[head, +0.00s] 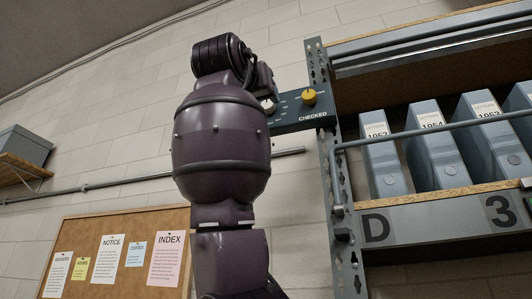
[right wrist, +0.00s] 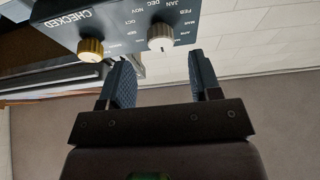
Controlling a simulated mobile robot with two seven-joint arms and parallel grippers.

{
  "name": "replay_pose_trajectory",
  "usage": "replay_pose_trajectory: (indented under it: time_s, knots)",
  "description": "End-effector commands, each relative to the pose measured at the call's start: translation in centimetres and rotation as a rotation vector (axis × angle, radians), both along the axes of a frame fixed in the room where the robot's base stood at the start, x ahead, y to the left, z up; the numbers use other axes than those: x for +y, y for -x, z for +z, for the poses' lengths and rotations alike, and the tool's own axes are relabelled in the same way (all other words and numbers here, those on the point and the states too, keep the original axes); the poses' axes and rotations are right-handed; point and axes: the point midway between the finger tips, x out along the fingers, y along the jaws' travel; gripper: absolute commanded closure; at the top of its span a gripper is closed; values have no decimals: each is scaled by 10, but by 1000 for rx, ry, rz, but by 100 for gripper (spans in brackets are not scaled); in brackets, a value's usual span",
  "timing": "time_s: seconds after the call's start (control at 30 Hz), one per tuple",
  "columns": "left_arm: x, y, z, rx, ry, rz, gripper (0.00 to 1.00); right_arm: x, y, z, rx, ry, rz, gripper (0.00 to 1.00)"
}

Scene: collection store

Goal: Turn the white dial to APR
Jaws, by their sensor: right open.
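The white dial (right wrist: 160,37) sits on a dark panel (right wrist: 120,18) with month labels around it, seen upside down in the right wrist view. Its pointer direction is too small to tell. In the head view the white dial (head: 268,105) shows only partly beside my right arm. My right gripper (right wrist: 160,62) is open and empty. Its two fingers point toward the panel, with the dial between their lines and just beyond the tips, apart from them. In the head view the gripper (head: 266,82) is seen edge-on near the panel's left end. My left gripper is not in view.
A yellow dial (head: 309,97) is on the same panel above the word CHECKED, close beside the white one. A metal upright (head: 333,170) and shelf with grey file boxes (head: 436,140) stand right. A pipe (head: 130,182) runs along the wall. A notice board (head: 120,225) hangs lower left.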

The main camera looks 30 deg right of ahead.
Motion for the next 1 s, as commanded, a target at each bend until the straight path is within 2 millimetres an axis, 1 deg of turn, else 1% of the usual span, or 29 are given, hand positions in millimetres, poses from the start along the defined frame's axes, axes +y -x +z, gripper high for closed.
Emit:
replay_pose_trajectory:
  time_s: [0.03,0.1,0.3,0.5,0.73,0.77,1.0]
  knots:
    - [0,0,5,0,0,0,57,-6,-6,6,1,1,-2,42]
    - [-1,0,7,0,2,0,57,-14,-12,9,2,-1,-2,42]
    - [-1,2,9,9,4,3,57,-28,-26,17,0,0,0,42]
    - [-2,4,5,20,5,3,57,-34,-31,19,-1,1,0,42]
    - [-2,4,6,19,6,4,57,-34,-31,19,-1,1,0,42]
    - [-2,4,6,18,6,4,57,-34,-31,19,-1,1,0,45]
    - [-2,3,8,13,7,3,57,-34,-30,19,0,1,1,82]
